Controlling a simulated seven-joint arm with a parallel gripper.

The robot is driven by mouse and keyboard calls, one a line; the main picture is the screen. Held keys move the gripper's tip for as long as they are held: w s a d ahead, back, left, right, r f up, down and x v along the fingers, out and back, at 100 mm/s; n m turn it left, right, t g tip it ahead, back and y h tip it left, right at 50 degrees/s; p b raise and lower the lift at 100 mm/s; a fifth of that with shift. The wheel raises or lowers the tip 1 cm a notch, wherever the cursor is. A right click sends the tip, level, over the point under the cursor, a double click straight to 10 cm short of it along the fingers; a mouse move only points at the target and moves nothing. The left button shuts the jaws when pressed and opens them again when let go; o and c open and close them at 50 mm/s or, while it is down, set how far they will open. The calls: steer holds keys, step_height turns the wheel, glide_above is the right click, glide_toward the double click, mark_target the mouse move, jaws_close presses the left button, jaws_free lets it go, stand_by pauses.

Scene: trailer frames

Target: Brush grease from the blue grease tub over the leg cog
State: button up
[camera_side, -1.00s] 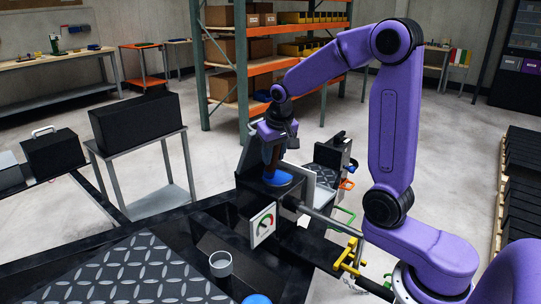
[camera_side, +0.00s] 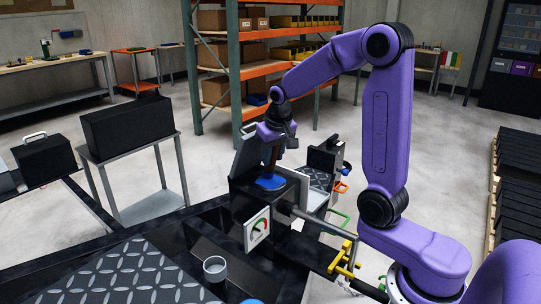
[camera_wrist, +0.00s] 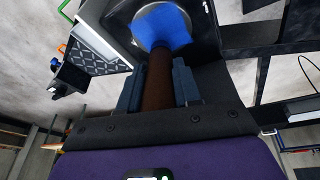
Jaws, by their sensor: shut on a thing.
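My gripper (camera_side: 273,146) is shut on a brown handle (camera_wrist: 157,82), with one dark blue-grey finger on each side in the wrist view. The handle points down at a bright blue patch (camera_wrist: 168,24) inside a round grey metal rim (camera_wrist: 207,22). In the side view this blue patch (camera_side: 271,183) lies on top of a black box-like housing, directly below my gripper. I cannot tell whether the blue is bristles, grease or both; the handle's far end is hidden in it. The cog's teeth cannot be made out. A blue round thing (camera_side: 252,301), perhaps the grease tub, is cut off at the bottom edge.
A grey cup (camera_side: 215,268) stands on the dark frame in front. A white gauge (camera_side: 257,229) is on the housing's front. A grey bar (camera_side: 317,222) and yellow handles (camera_side: 344,258) project to the right. A dark upright panel stands close behind my gripper.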

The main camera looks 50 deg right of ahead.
steer(key=shift+s+d+f, duration=0.15)
steer(key=shift+d+f, duration=0.05)
steer(key=shift+d, duration=0.05)
steer(key=shift+d, duration=1.1)
steer(key=shift+r, duration=0.1)
step_height(320, 180, up, 7)
stand_by(0.4)
